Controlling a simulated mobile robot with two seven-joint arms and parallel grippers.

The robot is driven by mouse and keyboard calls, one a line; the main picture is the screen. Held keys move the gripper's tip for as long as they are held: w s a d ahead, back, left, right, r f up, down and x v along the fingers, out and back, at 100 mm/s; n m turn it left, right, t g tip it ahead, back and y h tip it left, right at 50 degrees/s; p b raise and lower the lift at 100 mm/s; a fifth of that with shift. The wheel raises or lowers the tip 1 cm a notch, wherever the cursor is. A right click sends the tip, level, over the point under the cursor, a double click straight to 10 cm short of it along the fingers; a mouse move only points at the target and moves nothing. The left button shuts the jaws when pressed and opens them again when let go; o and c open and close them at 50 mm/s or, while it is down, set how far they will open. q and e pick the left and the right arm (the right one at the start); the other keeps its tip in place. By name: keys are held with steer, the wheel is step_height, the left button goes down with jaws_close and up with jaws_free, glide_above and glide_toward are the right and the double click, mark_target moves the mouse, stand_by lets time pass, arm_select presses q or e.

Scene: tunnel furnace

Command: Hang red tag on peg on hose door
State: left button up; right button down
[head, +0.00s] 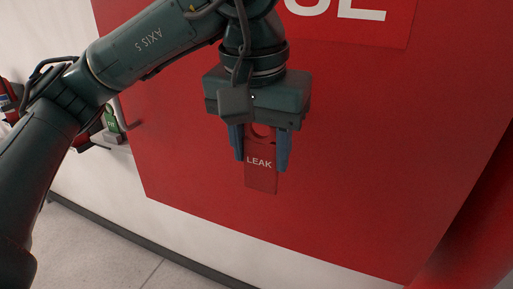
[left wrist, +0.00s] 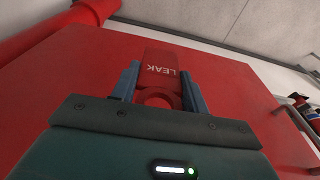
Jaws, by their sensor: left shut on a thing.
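A red tag (head: 262,177) with the word LEAK and a round hole at its top is between the blue fingers of my left gripper (head: 262,158). My left gripper is shut on the tag. The tag hangs lettering upright in the head view, in front of the red hose door (head: 356,165). The left wrist view also shows the tag (left wrist: 161,62), its hole near the gripper's palm, and the gripper (left wrist: 160,88) over the red door (left wrist: 70,75). No peg shows in either view; it may be hidden behind the gripper. My right gripper is not in view.
White lettering (head: 345,9) is at the door's top. A red pipe (head: 480,215) runs at the right. Grey floor (head: 110,240) is free below.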

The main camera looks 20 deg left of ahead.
arm_select(q)
steer(key=shift+w, duration=1.1)
steer(key=shift+w+f+p, duration=0.25)
steer(key=shift+w+p, duration=0.05)
steer(key=shift+w, duration=0.9)
steer(key=shift+w+f+p, duration=0.25)
steer(key=shift+w+p, duration=0.05)
steer(key=shift+w, duration=0.9)
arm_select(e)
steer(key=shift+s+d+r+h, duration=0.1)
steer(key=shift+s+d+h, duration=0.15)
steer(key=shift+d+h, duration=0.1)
arm_select(q)
steer(key=shift+f, duration=0.2)
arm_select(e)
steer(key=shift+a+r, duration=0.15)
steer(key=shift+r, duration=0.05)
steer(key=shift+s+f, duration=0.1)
arm_select(q)
steer(key=o, duration=1)
steer(key=shift+o, duration=0.2)
steer(key=shift+r, duration=0.1)
